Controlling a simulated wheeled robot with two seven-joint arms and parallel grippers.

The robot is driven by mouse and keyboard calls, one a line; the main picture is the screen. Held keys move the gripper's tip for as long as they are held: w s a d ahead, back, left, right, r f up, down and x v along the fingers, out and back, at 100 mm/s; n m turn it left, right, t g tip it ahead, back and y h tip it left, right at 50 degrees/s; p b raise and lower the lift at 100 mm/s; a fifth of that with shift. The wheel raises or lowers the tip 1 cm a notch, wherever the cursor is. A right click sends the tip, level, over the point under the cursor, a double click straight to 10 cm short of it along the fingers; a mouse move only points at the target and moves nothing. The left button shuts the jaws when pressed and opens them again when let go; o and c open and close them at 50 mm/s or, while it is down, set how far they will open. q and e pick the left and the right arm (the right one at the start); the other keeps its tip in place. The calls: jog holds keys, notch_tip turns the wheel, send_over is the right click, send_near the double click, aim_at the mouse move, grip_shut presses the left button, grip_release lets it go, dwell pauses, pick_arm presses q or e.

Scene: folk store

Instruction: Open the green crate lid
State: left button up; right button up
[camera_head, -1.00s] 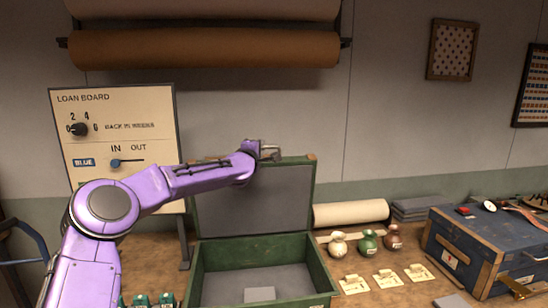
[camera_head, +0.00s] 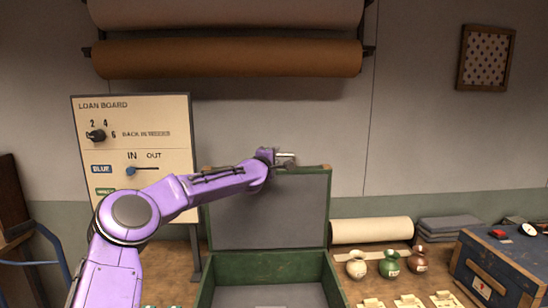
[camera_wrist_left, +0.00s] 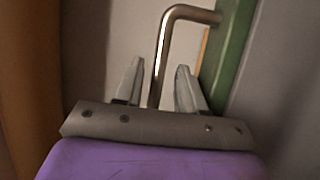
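The green crate (camera_head: 275,268) stands on the bench with its lid (camera_head: 270,215) raised roughly upright behind it. The lid has a green frame and a grey inner face. My left gripper (camera_head: 286,159) is at the lid's top edge. In the left wrist view its two fingers (camera_wrist_left: 160,88) stand apart, on either side of a bent metal handle (camera_wrist_left: 166,45) fixed to the lid's green edge (camera_wrist_left: 228,58). Gaps show between the handle and both fingers. The crate's lower front is cut off by the picture edge. My right gripper is not in view.
A loan board (camera_head: 140,150) stands left, behind my arm. Brown rolls (camera_head: 230,58) hang on the wall above.

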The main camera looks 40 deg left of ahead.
pick_arm(q)
jog(key=p+v, duration=0.6)
jog(key=v, duration=0.4)
jog(key=shift+s+d+p, duration=0.2)
jog(key=shift+d+p, duration=0.05)
jog(key=shift+p, duration=0.15)
jog(key=shift+a, duration=0.15)
